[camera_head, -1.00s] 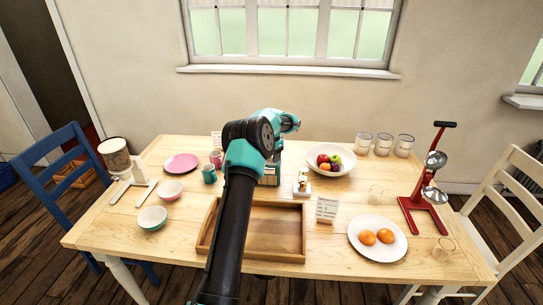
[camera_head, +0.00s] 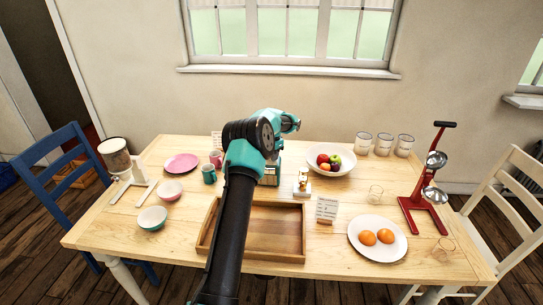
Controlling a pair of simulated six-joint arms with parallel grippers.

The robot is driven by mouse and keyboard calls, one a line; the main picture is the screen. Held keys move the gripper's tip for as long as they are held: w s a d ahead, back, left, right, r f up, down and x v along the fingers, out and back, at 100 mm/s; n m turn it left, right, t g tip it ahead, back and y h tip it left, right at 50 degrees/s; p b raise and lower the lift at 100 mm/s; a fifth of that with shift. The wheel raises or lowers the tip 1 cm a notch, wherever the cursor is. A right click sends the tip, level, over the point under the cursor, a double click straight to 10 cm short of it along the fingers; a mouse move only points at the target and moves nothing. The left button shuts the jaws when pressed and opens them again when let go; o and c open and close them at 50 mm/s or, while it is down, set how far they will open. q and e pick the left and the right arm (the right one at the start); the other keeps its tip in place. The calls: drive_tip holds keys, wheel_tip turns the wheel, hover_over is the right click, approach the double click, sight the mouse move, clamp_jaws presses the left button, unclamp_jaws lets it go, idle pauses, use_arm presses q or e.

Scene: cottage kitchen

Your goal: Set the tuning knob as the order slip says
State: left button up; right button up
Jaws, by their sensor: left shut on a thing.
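A small teal box (camera_head: 270,177), which looks like the radio, stands behind the wooden tray, mostly hidden by my left arm. My left gripper (camera_head: 273,155) is at this box, shut on what appears to be the tuning knob; the arm hides the fingertips and the knob, so its setting cannot be read. A white slip with printed lines (camera_head: 326,209) stands upright right of the tray; its text is too small to read. Another pale card (camera_head: 216,141) stands at the back left. My right gripper is not in view.
An empty wooden tray (camera_head: 275,230) lies under my arm.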

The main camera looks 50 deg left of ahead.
use_arm(q)
drive_tip(key=n, duration=1.2)
drive_tip(key=shift+w+n+g, duration=0.1)
drive_tip(key=shift+n+g, duration=0.2)
drive_tip(key=shift+n, duration=0.1)
idle(0.4)
drive_tip(key=o, duration=0.9)
drive_tip(key=r, duration=1.1)
drive_tip(key=w+r, duration=0.1)
drive_tip(key=r, duration=0.5)
drive_tip(key=shift+d+r, duration=0.15)
drive_tip(key=shift+r, duration=0.05)
